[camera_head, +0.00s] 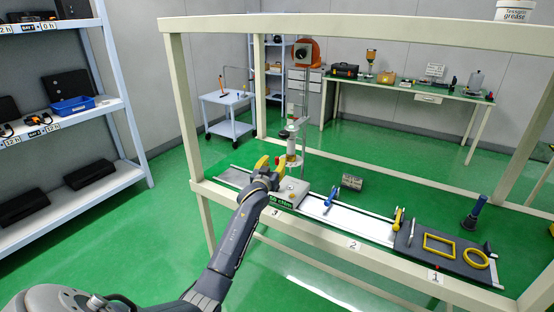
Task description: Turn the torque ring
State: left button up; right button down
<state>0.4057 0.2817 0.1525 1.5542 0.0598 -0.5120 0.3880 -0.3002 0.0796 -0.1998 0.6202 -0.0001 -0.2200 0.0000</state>
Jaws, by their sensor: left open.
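No part is plainly marked as the torque ring. A grey device (291,192) with a green label reading about "50 cNm" stands at station 3, and an upright stand with a cylindrical tool (291,150) rises behind it. A torque ring there is too small to make out or hidden. My left gripper (271,162) has yellow fingertips. It is open, with nothing seen between them, over the device's left side and just left of the upright tool in the picture. My arm hides part of the device. My right gripper is not in view.
A cream frame surrounds the bench rail (341,216). Blue (331,196) and yellow-blue (398,218) clamps stand on it. A dark board (440,250) at station 1 holds a yellow rectangle and yellow ring (476,258). A blue-handled tool (474,211) stands behind it. Shelves (60,115) are at left.

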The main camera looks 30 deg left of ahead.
aim_at(276, 159)
pick_arm(q)
jog(key=shift+x, duration=2.1)
jog(key=shift+c, duration=0.4)
grip_shut()
